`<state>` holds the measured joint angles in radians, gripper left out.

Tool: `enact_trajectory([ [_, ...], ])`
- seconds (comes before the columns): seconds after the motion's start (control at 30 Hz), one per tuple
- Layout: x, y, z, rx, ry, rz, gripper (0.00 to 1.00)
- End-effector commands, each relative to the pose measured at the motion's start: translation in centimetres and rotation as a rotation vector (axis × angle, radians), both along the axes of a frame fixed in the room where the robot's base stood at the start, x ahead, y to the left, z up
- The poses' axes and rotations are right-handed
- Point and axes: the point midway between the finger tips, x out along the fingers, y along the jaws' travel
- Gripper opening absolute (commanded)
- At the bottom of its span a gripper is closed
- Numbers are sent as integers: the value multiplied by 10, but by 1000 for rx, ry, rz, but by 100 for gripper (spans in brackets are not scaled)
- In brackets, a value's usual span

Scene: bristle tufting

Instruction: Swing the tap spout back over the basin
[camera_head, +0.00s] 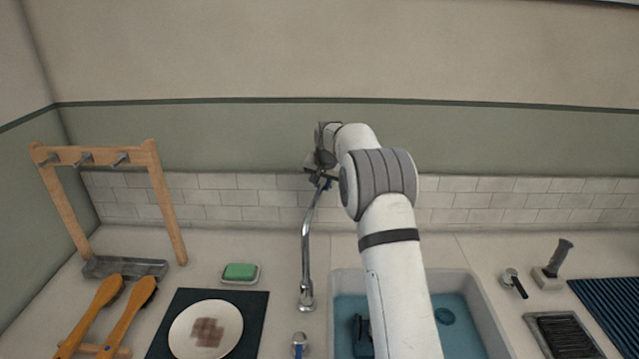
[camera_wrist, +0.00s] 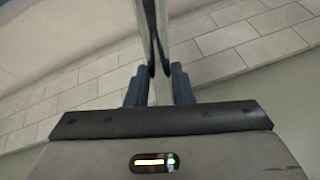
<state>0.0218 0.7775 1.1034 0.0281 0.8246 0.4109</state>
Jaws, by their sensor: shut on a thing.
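The chrome tap spout (camera_head: 306,240) rises from its foot on the counter, just left of the basin (camera_head: 474,300). Its upper end leans slightly right, towards the tiled wall. My gripper (camera_head: 320,178) is at that upper end, small and partly hidden by my arm in the head view. In the wrist view the spout (camera_wrist: 152,30) runs between the two dark fingers of my gripper (camera_wrist: 159,88), which are shut on it. The basin holds blue water and a dark object. My arm crosses in front of it and hides its middle.
Left of the tap are a green sponge on a dish (camera_head: 239,273), a soiled plate (camera_head: 205,330) on a dark mat, brushes (camera_head: 125,315) and a wooden rack (camera_head: 165,200). A dark-handled tool (camera_head: 558,258) stands right.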

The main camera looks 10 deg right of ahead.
Motion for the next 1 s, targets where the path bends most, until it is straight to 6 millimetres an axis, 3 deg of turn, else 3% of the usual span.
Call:
enact_trajectory([
  [0.03,0,9,1,4,0,5,0],
  [0.57,-4,-7,0,3,-1,-34,0],
  [0.77,-13,-24,-2,2,-2,-131,0],
  [1.0,-37,-55,-4,2,-4,-336,0],
])
